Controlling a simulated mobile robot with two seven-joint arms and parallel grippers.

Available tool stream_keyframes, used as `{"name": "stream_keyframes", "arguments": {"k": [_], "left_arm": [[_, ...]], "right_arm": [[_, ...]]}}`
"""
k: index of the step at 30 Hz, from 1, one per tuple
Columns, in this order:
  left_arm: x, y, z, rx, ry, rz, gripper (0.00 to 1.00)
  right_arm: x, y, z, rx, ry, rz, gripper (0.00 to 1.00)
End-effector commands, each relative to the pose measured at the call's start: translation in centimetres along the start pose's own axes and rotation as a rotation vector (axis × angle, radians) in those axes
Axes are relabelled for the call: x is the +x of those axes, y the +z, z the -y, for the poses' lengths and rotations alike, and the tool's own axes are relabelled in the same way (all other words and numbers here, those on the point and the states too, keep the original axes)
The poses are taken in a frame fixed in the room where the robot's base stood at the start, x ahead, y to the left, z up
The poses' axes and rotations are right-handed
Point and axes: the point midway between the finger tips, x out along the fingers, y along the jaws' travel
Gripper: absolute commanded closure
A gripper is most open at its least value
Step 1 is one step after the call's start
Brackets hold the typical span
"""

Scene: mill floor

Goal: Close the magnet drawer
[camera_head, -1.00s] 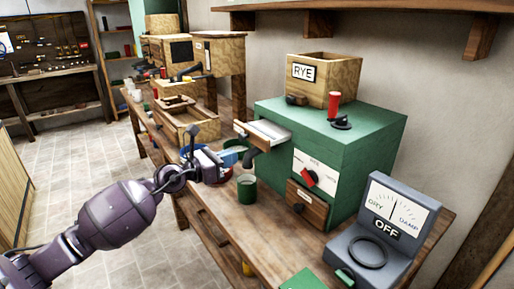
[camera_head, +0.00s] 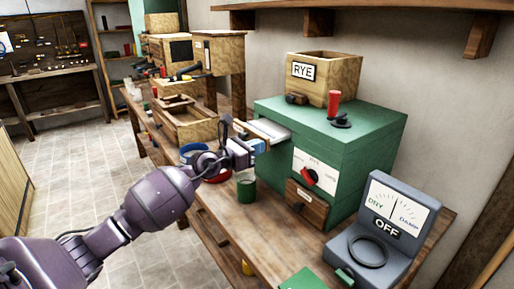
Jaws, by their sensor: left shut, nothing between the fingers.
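The magnet drawer (camera_head: 268,130) is a pale metal tray with a wooden front, sticking out of the upper left side of the green mill (camera_head: 345,145). It stands open. My left gripper (camera_head: 259,146) is shut and empty, at the drawer's near side, just below its rim and close to its wooden front. The gripper hides part of the drawer's side, and I cannot tell whether it touches it. My right gripper is not in view.
A green cup (camera_head: 246,188) stands just below my gripper on the workbench (camera_head: 262,228). A grey dry/damp meter (camera_head: 378,235) reading OFF is at the right. A RYE box (camera_head: 324,80) sits on the mill. Wooden boxes and a blue-rimmed bowl are behind my gripper.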

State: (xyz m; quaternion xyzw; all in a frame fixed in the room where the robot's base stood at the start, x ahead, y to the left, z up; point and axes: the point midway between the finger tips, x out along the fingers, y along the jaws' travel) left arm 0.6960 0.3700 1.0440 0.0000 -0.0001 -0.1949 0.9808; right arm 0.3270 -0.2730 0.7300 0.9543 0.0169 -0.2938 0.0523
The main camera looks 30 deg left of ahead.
Motion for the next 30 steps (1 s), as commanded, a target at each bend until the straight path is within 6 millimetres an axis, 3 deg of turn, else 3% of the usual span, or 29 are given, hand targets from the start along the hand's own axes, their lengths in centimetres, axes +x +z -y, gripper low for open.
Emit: {"name": "stream_keyframes", "arguments": {"k": [8, 21, 30], "left_arm": [[0.7, 0.0, 0.0, -0.001, 0.000, 0.001, 1.00], [8.0, -0.1, 0.0, -0.002, 0.000, 0.000, 1.00], [9.7, 0.0, 0.0, 0.000, 0.000, 0.001, 1.00]], "right_arm": [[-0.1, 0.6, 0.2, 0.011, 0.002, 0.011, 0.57], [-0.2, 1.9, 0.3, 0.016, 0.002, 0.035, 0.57], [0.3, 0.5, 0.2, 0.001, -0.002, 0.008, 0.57]]}}
